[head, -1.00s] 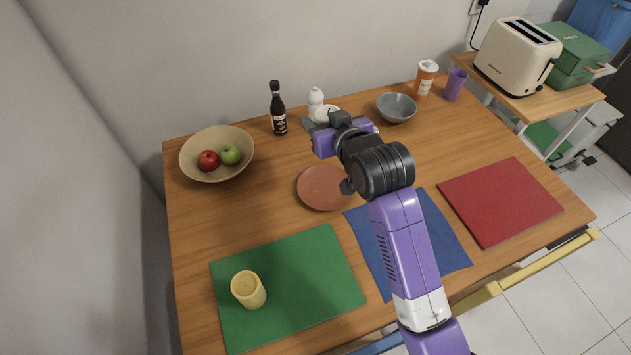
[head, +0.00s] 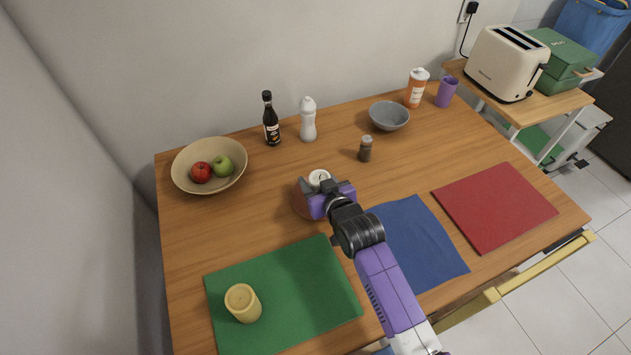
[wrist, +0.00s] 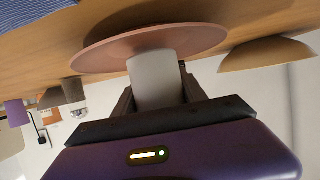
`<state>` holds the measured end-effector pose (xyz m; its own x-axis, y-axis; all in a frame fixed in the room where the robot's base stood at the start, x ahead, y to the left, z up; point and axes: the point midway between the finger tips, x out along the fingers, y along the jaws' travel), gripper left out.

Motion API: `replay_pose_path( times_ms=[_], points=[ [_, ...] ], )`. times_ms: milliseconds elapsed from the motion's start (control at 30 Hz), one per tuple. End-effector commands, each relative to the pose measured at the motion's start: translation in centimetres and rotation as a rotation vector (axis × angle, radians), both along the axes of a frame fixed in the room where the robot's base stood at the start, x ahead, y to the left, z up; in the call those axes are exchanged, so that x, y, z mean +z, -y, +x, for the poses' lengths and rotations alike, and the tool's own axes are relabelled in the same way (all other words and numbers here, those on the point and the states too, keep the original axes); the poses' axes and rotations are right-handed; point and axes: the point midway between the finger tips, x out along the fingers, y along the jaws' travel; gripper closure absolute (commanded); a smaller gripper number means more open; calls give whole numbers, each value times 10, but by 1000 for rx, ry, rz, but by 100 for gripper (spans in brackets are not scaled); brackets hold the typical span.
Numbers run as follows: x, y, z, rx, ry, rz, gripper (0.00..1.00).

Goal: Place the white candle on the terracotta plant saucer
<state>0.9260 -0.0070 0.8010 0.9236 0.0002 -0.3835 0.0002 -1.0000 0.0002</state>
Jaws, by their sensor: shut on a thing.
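The white candle (head: 319,177) is between the fingers of my gripper (head: 316,186), which is shut on it. In the wrist view the candle (wrist: 155,78) is a pale cylinder between the dark fingers (wrist: 158,95), with its far end at the face of the terracotta saucer (wrist: 200,38). I cannot tell whether the candle touches the saucer. In the head view the terracotta saucer (head: 300,205) lies on the table under my gripper, which hides most of it.
A yellow candle (head: 243,303) stands on the green mat (head: 300,285). A fruit bowl (head: 183,166), dark bottle (head: 271,120), white bottle (head: 308,120), dark shaker (head: 365,150) and grey bowl (head: 389,116) stand behind. Blue cloth (head: 420,240) lies right of the saucer.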

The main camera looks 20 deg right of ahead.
Motion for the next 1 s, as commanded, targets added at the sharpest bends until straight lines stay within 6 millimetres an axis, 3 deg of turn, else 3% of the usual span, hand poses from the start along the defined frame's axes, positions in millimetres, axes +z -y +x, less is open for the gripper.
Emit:
replay_pose_path(
  times_ms=[467,500,567,1000],
  points=[
    [-10,0,0,0,2,0,99],
    [-10,0,0,0,1,0,43],
    [-9,0,0,0,1,0,31],
    [-5,0,-3,0,1,0,29]
  ],
)
